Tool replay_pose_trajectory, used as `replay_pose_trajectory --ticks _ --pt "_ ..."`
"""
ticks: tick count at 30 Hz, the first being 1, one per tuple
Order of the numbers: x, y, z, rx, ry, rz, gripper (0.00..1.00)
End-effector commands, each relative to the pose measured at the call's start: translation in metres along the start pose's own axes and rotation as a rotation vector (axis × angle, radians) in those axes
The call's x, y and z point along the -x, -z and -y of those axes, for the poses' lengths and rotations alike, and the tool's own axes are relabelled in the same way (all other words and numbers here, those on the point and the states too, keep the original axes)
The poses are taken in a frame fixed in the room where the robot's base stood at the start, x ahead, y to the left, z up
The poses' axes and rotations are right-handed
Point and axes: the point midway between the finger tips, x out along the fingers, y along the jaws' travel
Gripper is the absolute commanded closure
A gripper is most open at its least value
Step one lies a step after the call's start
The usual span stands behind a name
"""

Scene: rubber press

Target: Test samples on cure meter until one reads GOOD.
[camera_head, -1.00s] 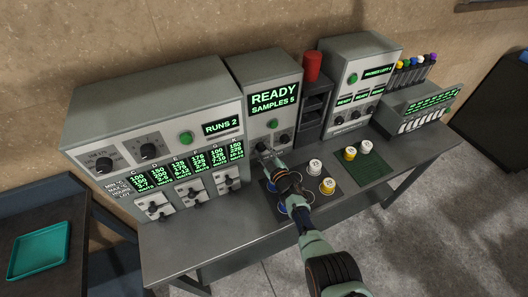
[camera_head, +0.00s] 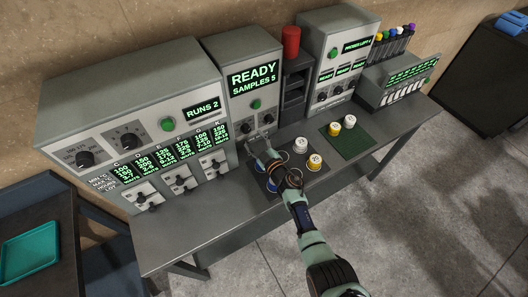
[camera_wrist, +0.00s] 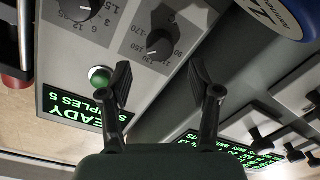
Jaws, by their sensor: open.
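A tall grey unit (camera_head: 229,70) reads READY and SAMPLES 5 on its screen; I cannot read a cure meter label on it. It has a green button (camera_head: 255,104) and two dark knobs. My gripper (camera_wrist: 160,65) is open and empty, close to this unit's front. In the wrist view the green button (camera_wrist: 100,76) shows beside the left finger, and a knob (camera_wrist: 162,42) lies beyond the fingertips. Several round samples stand on a dark mat, including a white one (camera_head: 301,145) and a yellow one (camera_head: 314,163). My arm partly hides the blue ones.
A wide unit (camera_head: 130,115) with dials and switches, reading RUNS 2, stands at left. A green mat (camera_head: 353,144) holds a yellow sample (camera_head: 334,129) and a white sample (camera_head: 349,122). A red cylinder (camera_head: 290,42) tops a dark rack. Other machines stand at right.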

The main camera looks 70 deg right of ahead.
Motion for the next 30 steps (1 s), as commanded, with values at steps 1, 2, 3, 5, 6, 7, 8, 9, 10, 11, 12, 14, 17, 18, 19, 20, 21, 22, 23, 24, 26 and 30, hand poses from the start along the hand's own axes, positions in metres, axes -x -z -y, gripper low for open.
replay_pose_trajectory --ticks 1,2,3,5,6,7,8,9,10,11,12,14,17,18,19,20,21,22,23,24,26,30 --pt "0.012 -0.001 0.0 0.003 -0.003 0.002 0.38" --pt "0.019 -0.001 0.0 0.002 -0.003 0.002 0.38" --pt "0.028 -0.001 0.0 0.002 -0.002 0.001 0.38" --pt "0.04 -0.001 0.0 0.001 -0.003 0.002 0.38" --pt "0.048 -0.001 0.0 0.001 -0.003 0.002 0.38" --pt "0.052 -0.001 -0.001 0.001 -0.003 0.001 0.38" --pt "0.057 0.0 -0.001 0.0 -0.003 0.001 0.38" --pt "0.061 0.0 -0.001 0.001 -0.002 0.0 0.38" --pt "0.064 0.001 -0.001 0.0 -0.002 0.0 0.38" --pt "0.066 0.0 0.0 0.001 -0.001 0.0 0.38" --pt "0.067 0.001 -0.001 0.0 -0.001 -0.001 0.38" --pt "0.069 0.001 -0.001 -0.001 -0.001 -0.001 0.38" --pt "0.069 0.001 -0.001 -0.001 -0.001 -0.001 0.38" --pt "0.069 0.001 -0.001 -0.001 -0.001 -0.001 0.38" --pt "0.069 0.001 -0.001 -0.001 -0.001 -0.001 0.38" --pt "0.069 0.001 -0.001 -0.001 -0.001 -0.001 0.38" --pt "0.068 0.002 -0.001 -0.001 -0.003 -0.002 0.38" --pt "0.067 0.005 -0.002 -0.001 -0.008 -0.005 0.38" --pt "0.066 0.011 -0.003 0.0 -0.021 -0.01 0.38" --pt "0.062 0.026 -0.007 -0.004 -0.051 -0.024 0.38" --pt "0.056 0.062 -0.015 -0.022 -0.123 -0.053 0.38" --pt "0.062 0.179 -0.016 -0.201 -0.284 -0.07 0.38"
